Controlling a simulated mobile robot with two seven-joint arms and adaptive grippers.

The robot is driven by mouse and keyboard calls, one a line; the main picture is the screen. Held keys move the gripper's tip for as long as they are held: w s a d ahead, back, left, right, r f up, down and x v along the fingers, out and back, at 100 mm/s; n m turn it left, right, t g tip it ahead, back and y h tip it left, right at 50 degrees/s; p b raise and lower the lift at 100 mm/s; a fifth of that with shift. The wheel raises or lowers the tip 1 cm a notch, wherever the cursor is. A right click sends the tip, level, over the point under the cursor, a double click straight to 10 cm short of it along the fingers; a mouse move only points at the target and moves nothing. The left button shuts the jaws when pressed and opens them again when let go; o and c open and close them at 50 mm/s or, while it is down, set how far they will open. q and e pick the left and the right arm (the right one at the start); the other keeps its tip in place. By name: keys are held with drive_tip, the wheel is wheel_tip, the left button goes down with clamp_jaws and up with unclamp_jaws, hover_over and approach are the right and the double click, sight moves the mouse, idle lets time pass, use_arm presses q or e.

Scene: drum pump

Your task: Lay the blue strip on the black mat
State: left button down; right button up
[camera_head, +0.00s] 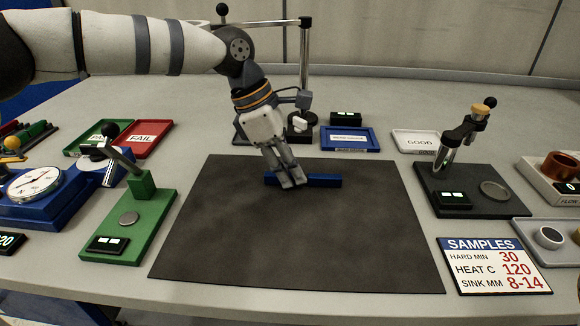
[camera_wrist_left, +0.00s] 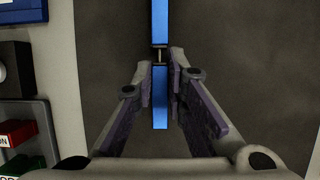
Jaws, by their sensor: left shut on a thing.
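The blue strip (camera_head: 322,181) is over the far middle part of the black mat (camera_head: 300,240), lengthwise left to right. I cannot tell whether it touches the mat or hangs just above it. My left gripper (camera_head: 289,183) points down and is shut on the strip left of its middle, hiding part of it. In the left wrist view the strip (camera_wrist_left: 160,100) runs up the picture between the two fingers (camera_wrist_left: 160,62), with a narrow dark and metal section at the fingertips. The mat (camera_wrist_left: 240,50) lies beneath. My right gripper is not in view.
A green stand (camera_head: 128,225) is left of the mat and a dark stand (camera_head: 480,190) is right. A chrome post rig (camera_head: 304,60) and blue tray (camera_head: 350,139) stand behind. The samples sign (camera_head: 493,266) is at front right. The mat's front is bare.

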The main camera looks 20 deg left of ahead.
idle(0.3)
use_arm(q)
drive_tip(key=c, duration=1.2)
unclamp_jaws()
drive_tip(key=shift+r+p, duration=0.4)
drive_tip(key=shift+r, duration=1.1)
drive_tip(key=shift+r+p, duration=0.45)
drive_tip(key=shift+r, duration=2.05)
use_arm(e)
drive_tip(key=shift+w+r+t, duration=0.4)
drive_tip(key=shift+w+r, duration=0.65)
use_arm(q)
drive_tip(key=shift+f, duration=0.1)
